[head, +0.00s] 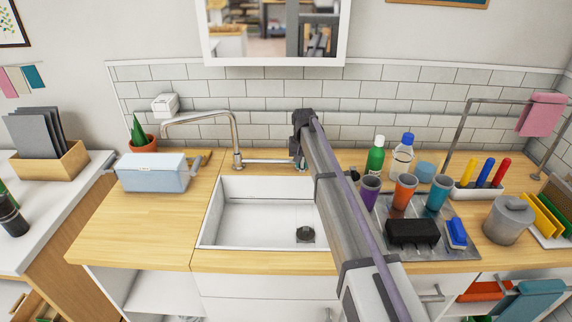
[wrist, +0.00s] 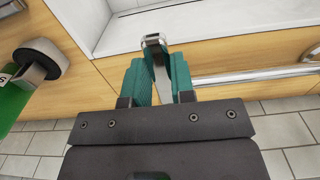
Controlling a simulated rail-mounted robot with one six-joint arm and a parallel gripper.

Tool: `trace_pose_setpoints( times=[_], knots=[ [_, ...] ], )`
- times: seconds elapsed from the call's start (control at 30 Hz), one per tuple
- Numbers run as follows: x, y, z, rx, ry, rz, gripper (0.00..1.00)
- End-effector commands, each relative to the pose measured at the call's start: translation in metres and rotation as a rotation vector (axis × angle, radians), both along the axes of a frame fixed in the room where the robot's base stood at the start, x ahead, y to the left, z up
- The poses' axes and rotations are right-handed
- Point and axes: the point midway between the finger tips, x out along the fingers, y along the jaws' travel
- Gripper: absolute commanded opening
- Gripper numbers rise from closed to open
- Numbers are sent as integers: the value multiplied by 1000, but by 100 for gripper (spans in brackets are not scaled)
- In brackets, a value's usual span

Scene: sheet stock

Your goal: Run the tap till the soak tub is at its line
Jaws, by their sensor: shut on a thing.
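The silver tap (head: 237,150) stands behind the sink, its long spout reaching left over the pale blue soak tub (head: 153,177) on the wooden counter. No stream of water can be made out at the spout. The tub's line and water level are too small to tell. A metal bar, which looks like the tap's lever (head: 265,162), runs right from the tap's base to my gripper (head: 300,163). In the wrist view my gripper (wrist: 160,78) has its teal fingers shut on the lever's silver end (wrist: 153,42).
The white sink (head: 225,238) is empty apart from its drain. A green bottle (head: 375,160) stands just right of my gripper, with cups (head: 404,191) and a drying tray (head: 455,243) beyond. A potted cactus (head: 139,135) stands behind the tub. Counter left of the sink is clear in front.

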Motion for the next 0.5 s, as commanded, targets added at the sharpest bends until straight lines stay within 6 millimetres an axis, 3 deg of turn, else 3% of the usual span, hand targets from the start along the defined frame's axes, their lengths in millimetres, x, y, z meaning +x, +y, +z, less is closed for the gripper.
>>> trace_pose_setpoints(
  times=[0.17,0.2,0.43,0.5],
  knots=[
    [0,3,0,3,0,1,0],
    [0,3,0,3,0,1,25],
    [-1,3,0,3,0,3,47],
    [-1,3,0,3,0,3,49]
  ],
)
